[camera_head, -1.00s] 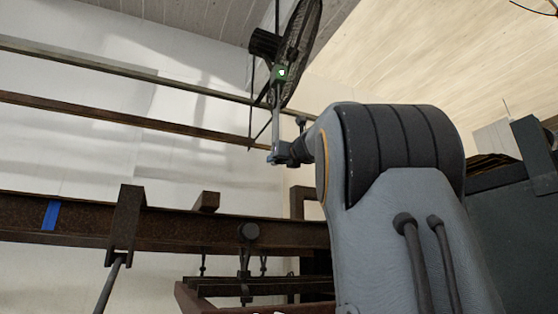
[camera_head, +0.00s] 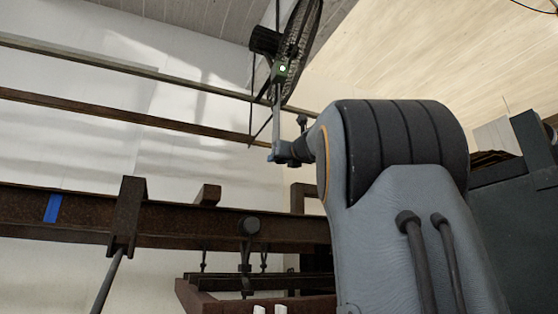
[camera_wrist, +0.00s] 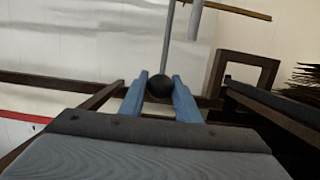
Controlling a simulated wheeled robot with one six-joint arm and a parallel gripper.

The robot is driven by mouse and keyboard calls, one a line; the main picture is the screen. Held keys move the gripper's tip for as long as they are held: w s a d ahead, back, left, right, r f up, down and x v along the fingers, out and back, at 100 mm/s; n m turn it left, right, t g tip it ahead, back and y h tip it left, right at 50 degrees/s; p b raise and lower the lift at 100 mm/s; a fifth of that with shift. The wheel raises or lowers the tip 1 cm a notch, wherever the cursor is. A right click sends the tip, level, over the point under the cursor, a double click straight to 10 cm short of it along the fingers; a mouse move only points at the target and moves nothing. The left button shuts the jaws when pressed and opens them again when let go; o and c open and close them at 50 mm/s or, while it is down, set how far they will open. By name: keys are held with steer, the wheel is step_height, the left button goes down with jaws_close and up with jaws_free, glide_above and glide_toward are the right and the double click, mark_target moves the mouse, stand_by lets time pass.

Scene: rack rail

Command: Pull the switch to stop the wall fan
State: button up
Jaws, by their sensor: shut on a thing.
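The wall fan (camera_head: 301,38), dark with a round mesh cage, is high at top centre in the head view, seen nearly edge-on. A small switch box (camera_head: 280,70) with a pale green light is below its motor. A thin grey pull rod (camera_head: 277,108) hangs from the box down to my gripper (camera_head: 276,153); it also shows in the wrist view (camera_wrist: 168,45). In the wrist view, a dark ball at the rod's lower end (camera_wrist: 160,88) sits between my gripper's two blue fingers (camera_wrist: 160,98). The fingers are shut on it.
A rusty beam (camera_head: 80,218) with a blue mark crosses the left below the gripper. Two long rails (camera_head: 110,115) run along the white wall. A dark cabinet (camera_head: 500,215) stands at right. A rusty frame (camera_wrist: 245,70) is right of the gripper in the wrist view.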

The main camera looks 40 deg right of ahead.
steer(key=shift+f, duration=0.25)
steer(key=shift+r, duration=0.2)
steer(key=shift+r+p, duration=0.9)
steer(key=shift+p, duration=0.25)
steer(key=o, duration=1.1)
